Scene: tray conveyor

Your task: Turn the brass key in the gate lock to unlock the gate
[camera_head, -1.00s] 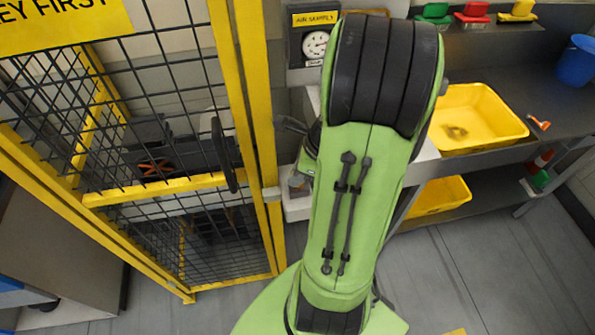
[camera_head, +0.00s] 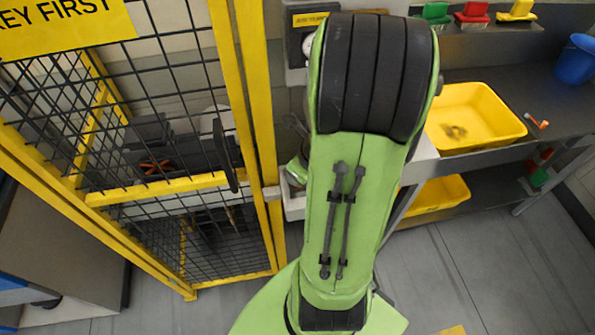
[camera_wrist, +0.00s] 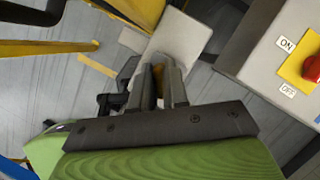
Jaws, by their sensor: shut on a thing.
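In the wrist view, my gripper (camera_wrist: 160,82) is shut on a small brass-coloured piece, the brass key (camera_wrist: 158,72), of which only a sliver shows between the fingers. Beyond the fingertips is a pale grey box (camera_wrist: 185,38), which looks like the gate lock's housing; the keyhole and the key's angle are hidden. In the head view, the yellow gate (camera_head: 160,190) with black mesh stands at the left, and a pale box (camera_head: 294,206) sits beside its post. My green arm covers most of that area, and the key does not show there.
A grey box with a red button (camera_wrist: 313,68) and ON/OFF labels stands at the right in the wrist view. In the head view, a bench with a yellow bin (camera_head: 475,115) and a blue bucket (camera_head: 577,60) is at the right.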

